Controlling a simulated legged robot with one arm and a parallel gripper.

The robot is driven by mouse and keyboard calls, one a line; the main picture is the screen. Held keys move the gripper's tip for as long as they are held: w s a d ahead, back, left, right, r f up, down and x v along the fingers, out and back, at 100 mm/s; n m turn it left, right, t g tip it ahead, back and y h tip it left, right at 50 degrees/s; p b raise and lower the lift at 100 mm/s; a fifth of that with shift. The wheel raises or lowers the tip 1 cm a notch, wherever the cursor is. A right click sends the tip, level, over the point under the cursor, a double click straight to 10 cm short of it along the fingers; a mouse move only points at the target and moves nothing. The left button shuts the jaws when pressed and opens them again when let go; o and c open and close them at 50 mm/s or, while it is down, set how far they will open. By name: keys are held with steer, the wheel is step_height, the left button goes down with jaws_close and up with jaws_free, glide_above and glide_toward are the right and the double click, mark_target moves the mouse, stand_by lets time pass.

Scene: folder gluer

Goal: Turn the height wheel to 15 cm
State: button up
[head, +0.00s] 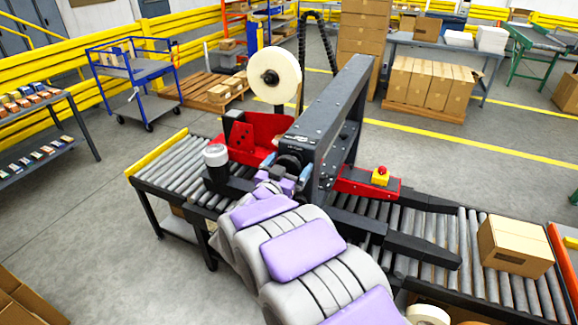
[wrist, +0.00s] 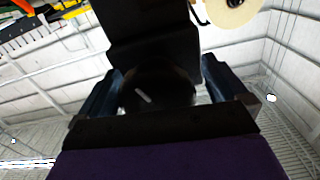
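The height wheel seems to be the dark round part (wrist: 158,86) with a short white mark, seen between my fingers in the wrist view. In the head view a dark round part (head: 291,159) shows at the near side of the machine's black upright frame (head: 345,110), just beyond my gripper. My gripper (wrist: 160,90) has one finger on each side of the dark part, with a narrow gap at the right finger. I cannot tell whether either finger touches it. In the head view my arm hides much of the gripper (head: 280,180). No height scale can be read.
A roller conveyor (head: 165,172) runs through the machine. A white tape roll (head: 275,76) stands above it, and a red emergency-stop button (head: 381,171) sits on its right side. A carton (head: 514,245) rests on the right rollers. Open floor (head: 105,215) lies to the left.

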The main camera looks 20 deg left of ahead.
steer(key=shift+s, duration=0.1)
steer(key=s+a+p, duration=0.1)
steer(key=s, duration=1.6)
steer(key=shift+a, duration=0.25)
